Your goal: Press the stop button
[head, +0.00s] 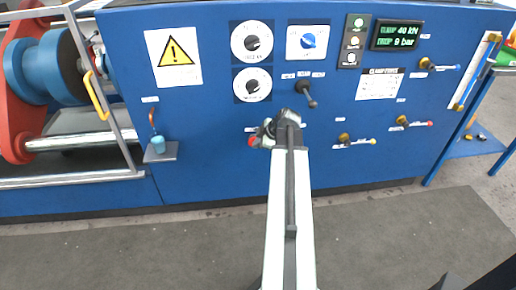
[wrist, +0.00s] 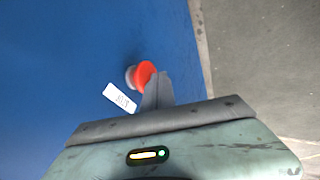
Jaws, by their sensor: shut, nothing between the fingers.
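The stop button is a red mushroom head (wrist: 145,74) on a pale collar, with a small white label (wrist: 120,97) beside it in the wrist view. In the head view the red button (head: 252,141) shows just left of my gripper (head: 284,118), on the front of the blue panel. My gripper is shut and empty. In the wrist view its closed fingertips (wrist: 157,80) lie at the right edge of the red head and overlap it slightly in the picture. I cannot tell whether they touch it.
Above are dials (head: 252,42), a blue knob (head: 308,40), a black lever (head: 307,92) and a lit display (head: 398,35). Red and blue rollers (head: 45,70) stand at the left. The grey floor mat (head: 420,230) is clear.

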